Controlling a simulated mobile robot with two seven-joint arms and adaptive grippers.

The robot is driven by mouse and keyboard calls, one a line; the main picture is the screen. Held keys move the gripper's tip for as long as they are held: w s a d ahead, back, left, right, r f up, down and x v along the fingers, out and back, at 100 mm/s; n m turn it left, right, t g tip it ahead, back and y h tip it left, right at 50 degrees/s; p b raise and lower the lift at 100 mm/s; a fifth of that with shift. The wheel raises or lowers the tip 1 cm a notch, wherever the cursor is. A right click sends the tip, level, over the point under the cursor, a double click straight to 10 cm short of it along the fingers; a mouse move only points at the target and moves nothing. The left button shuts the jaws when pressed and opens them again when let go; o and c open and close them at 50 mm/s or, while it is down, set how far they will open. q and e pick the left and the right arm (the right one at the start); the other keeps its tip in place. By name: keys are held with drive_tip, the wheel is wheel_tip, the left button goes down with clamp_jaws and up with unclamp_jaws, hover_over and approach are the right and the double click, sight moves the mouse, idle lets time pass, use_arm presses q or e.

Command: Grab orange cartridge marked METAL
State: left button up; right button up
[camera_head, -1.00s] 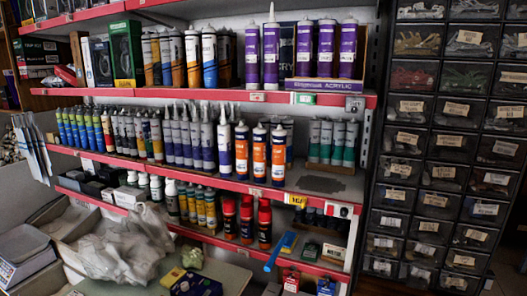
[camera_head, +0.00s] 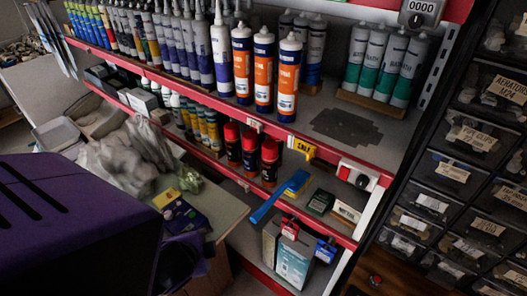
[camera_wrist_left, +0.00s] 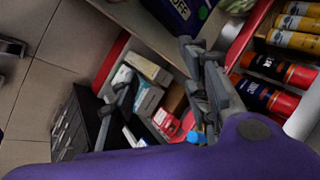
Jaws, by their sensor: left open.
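In the left wrist view my left gripper (camera_wrist_left: 162,96) is open and empty. The cartridges are not in that view. My right gripper is not in view.
A white-and-purple cartridge (camera_head: 222,58) stands just left of the orange ones. Green-and-grey cartridges (camera_head: 378,62) stand right, past a bare dark patch (camera_head: 346,127). Red-capped black containers (camera_head: 250,152) stand below. A blue strip (camera_head: 280,195) sticks out over the lower shelf edge.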

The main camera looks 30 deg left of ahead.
use_arm(q)
drive_tip(key=w+a+r+m+t, duration=0.3)
drive_tip(key=w+a+r+m, duration=0.2)
drive_tip(key=w+r, duration=0.2)
drive_tip(key=m+t+h, duration=0.4)
drive_tip(key=m+t, duration=0.5)
drive_tip(key=m, duration=1.3)
approach(259, 68)
drive_tip(key=w, duration=0.2)
drive_tip(key=w+f, duration=0.1)
drive_tip(key=w, duration=0.1)
drive_tip(key=shift+w, duration=0.3)
drive_tip(key=shift+w+r+m, duration=0.25)
drive_tip(key=shift+w+m, duration=0.05)
drive_tip(key=shift+w, duration=0.45)
drive_tip(key=shift+w+r+b, duration=0.1)
drive_tip(key=shift+w+b, duration=0.5)
drive_tip(key=shift+w, duration=2.6)
drive_tip(key=shift+c, duration=0.3)
drive_tip(key=shift+r, duration=0.1)
clamp_jaws()
